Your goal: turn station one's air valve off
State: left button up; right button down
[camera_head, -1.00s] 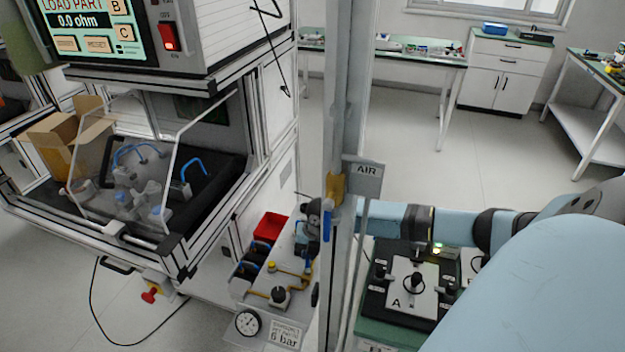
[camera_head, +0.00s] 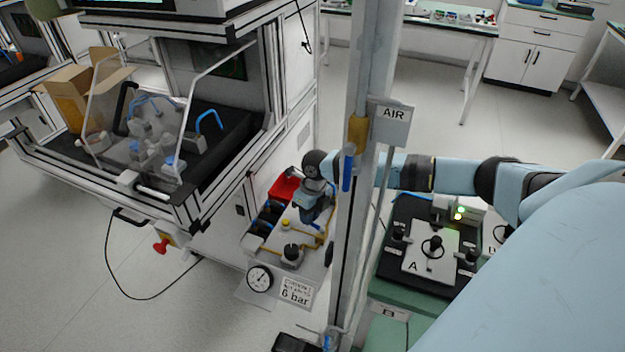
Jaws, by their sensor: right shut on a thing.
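The AIR sign (camera_head: 392,122) hangs on a grey upright post. Beside it on the post is a valve with a brass-yellow body (camera_head: 358,133) and a blue lever (camera_head: 347,172) that hangs straight down. My right arm comes in from the right and passes behind the post. My right gripper (camera_head: 315,217) points down just left of the post, over a light pneumatic panel (camera_head: 272,246) with yellow piping. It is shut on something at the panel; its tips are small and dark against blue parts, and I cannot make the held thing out. My left gripper is not in view.
A pressure gauge (camera_head: 260,279) and a 6 bar label (camera_head: 296,292) are at the panel's front. A red bin (camera_head: 285,187) is behind. The test station with a clear guard (camera_head: 150,125) is left. A fixture plate marked A (camera_head: 425,262) lies right of the post.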

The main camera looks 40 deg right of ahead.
jog(key=b, duration=0.2)
jog(key=n+b, duration=0.1)
jog(key=b, duration=0.1)
jog(key=shift+a+f+n, duration=0.3)
jog(key=shift+f, duration=0.1)
jog(key=b, duration=0.3)
jog(key=shift+a+n, duration=0.15)
jog(key=shift+n, duration=0.25)
jog(key=b, duration=0.4)
jog(key=shift+s+a+r+n, duration=0.1)
jog(key=shift+a+n, duration=0.15)
jog(key=shift+n, duration=0.15)
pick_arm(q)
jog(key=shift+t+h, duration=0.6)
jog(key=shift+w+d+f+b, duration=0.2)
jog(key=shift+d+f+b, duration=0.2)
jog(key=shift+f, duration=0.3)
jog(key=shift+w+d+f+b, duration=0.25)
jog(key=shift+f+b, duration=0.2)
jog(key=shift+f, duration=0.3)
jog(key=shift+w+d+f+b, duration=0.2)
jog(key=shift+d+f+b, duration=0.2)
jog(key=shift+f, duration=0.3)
pick_arm(e)
jog(key=shift+s+a+r+n+g, duration=0.1)
jog(key=shift+a+r+n+g, duration=0.05)
jog(key=shift+r+n+g, duration=0.15)
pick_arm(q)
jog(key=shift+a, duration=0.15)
